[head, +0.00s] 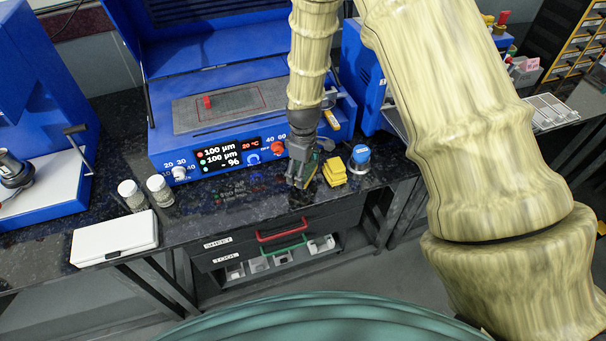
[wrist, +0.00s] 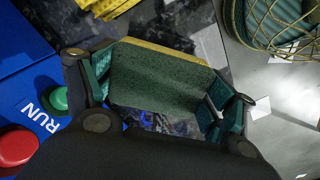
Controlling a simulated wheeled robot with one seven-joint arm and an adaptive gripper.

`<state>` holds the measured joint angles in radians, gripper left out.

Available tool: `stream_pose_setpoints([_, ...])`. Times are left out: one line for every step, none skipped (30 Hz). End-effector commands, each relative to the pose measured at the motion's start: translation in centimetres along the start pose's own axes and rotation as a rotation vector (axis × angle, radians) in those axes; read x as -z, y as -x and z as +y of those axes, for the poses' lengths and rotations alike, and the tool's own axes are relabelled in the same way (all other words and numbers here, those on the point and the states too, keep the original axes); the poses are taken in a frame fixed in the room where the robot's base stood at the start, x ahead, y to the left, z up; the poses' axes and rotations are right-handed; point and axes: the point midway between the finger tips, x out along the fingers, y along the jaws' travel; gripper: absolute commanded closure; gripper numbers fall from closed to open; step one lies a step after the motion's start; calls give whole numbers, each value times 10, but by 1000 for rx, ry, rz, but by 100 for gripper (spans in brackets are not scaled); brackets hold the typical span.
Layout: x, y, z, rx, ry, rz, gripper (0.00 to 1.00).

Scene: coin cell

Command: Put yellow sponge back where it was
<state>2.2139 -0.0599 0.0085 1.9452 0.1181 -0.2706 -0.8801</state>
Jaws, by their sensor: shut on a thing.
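My gripper (head: 301,178) points down over the dark worktop, just in front of the blue machine's control panel. In the wrist view its two fingers are shut on the yellow sponge (wrist: 160,78), which shows a dark green scouring face and a thin yellow edge along its far side. In the head view the held sponge is mostly hidden by the fingers; a sliver of green and yellow shows beside them. I cannot tell whether it touches the worktop. A yellow stack (head: 334,173) lies on the worktop just right of my gripper.
A blue-capped container (head: 360,158) stands right of the yellow stack. The blue machine (head: 215,160) with its raised lid is behind. Two jars (head: 133,195) and a white case (head: 115,238) stand to the left. The worktop's front edge is close, above the drawers (head: 270,230).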

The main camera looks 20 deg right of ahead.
Motion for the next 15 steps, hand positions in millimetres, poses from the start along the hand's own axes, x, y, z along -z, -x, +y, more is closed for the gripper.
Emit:
stream_pose_setpoints([0,-1,0,0,0,-1,39])
stream_pose_setpoints([0,-1,0,1,0,-1,39])
stream_pose_setpoints([0,-3,0,1,0,-1,39])
stream_pose_setpoints([0,-4,0,1,0,-1,39])
stream_pose_setpoints([0,-6,0,2,1,-2,39])
stream_pose_setpoints([0,-9,0,2,1,-2,39])
stream_pose_setpoints([0,-11,0,3,0,-3,39])
stream_pose_setpoints([0,-14,0,2,0,-2,39])
stream_pose_setpoints([0,-17,0,2,-1,-2,39])
stream_pose_setpoints([0,-20,0,2,-1,-2,39])
stream_pose_setpoints([0,-23,0,2,-1,-2,39])
stream_pose_setpoints([0,-27,0,2,0,-2,39])
stream_pose_setpoints([0,-29,0,2,0,-2,39])
stream_pose_setpoints([0,-32,0,2,0,-2,39])
stream_pose_setpoints([0,-34,0,2,0,-2,39])
